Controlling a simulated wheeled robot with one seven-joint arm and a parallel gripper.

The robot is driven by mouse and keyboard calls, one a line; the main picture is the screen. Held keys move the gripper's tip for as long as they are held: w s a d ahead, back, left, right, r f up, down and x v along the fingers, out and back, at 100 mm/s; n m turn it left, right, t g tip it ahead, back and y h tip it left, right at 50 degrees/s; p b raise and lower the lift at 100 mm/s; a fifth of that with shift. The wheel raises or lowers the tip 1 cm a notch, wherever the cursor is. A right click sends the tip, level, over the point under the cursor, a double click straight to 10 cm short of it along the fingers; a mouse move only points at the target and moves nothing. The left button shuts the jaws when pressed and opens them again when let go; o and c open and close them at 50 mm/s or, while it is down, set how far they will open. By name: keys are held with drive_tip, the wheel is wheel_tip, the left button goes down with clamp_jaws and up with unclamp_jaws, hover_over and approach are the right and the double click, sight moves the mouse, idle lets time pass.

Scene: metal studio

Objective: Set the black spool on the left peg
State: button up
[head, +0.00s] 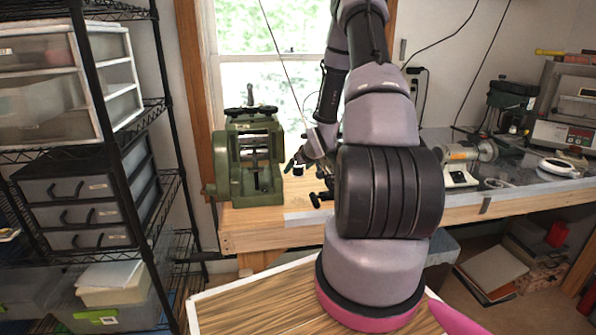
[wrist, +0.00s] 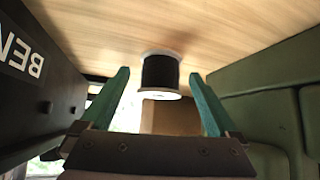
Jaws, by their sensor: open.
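The black spool (wrist: 161,72), with pale flanges at both ends, shows in the wrist view against the light wooden surface, which appears at the top of that picture. My gripper (wrist: 159,76) is open, with one teal finger to each side of the spool in the picture. The spool looks a little beyond the fingertips; I see no contact. In the head view my arm reaches over the workbench (head: 250,228), and its end is too small and too covered to make out clearly. I cannot make out the left peg in either view.
A green machine (head: 248,160) stands on the bench left of my arm's end. In the wrist view a green body (wrist: 270,95) fills the right side and a dark lettered body (wrist: 35,85) the left, leaving a narrow gap. A wire shelf rack (head: 165,110) stands far left.

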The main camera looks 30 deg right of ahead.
clamp_jaws()
drive_tip(key=shift+r, duration=0.1)
